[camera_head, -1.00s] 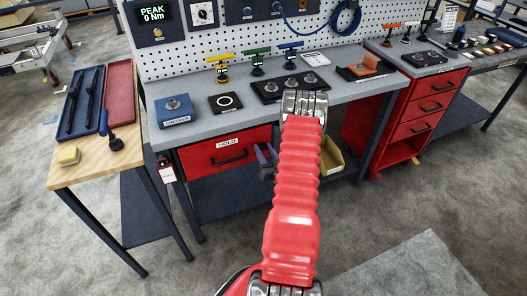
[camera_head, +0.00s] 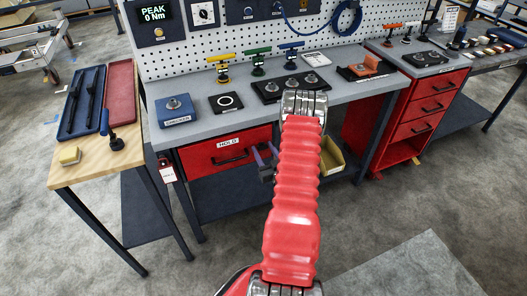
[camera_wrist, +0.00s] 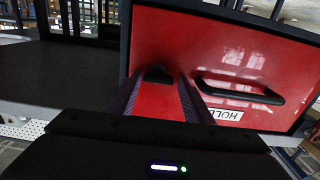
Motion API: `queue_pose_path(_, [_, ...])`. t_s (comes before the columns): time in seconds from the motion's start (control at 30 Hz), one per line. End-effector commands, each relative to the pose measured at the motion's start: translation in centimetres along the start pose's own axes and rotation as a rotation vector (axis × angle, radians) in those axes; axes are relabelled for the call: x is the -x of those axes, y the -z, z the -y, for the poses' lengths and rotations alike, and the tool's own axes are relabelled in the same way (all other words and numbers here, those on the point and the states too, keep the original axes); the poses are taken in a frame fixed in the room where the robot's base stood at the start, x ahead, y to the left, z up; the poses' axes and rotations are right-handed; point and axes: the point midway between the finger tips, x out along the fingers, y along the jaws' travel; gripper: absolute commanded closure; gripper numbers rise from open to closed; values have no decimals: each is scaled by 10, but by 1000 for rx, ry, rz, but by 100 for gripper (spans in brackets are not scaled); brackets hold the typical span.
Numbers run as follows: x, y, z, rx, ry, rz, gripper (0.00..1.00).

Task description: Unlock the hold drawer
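The red hold drawer (camera_head: 228,153) is shut under the grey bench, with a HOLD label (camera_head: 228,143) and a dark bar handle. The wrist view shows the drawer front (camera_wrist: 250,45) upside down, with its handle (camera_wrist: 240,90). My gripper (camera_head: 266,160) is at the drawer's right end in the head view, partly hidden by my red arm. In the wrist view my gripper (camera_wrist: 160,82) is open, its fingers apart. A small black knob-like piece (camera_wrist: 158,73) shows between the fingertips against the red front. I cannot tell whether they touch it.
A red-and-white tag (camera_head: 166,170) hangs at the bench's left corner. A yellow bin (camera_head: 331,157) stands under the bench, right of my arm. A wooden side table (camera_head: 75,172) with trays is at left. A red cabinet (camera_head: 425,100) is at right. The front floor is clear.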

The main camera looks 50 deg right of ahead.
Motion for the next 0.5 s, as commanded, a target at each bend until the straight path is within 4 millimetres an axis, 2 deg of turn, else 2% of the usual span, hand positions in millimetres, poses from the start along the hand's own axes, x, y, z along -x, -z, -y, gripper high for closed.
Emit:
queue_pose_path(0.1, [0,0,-1,0,-2,1,45])
queue_pose_path(0.5, [7,-1,-2,-2,-5,2,45])
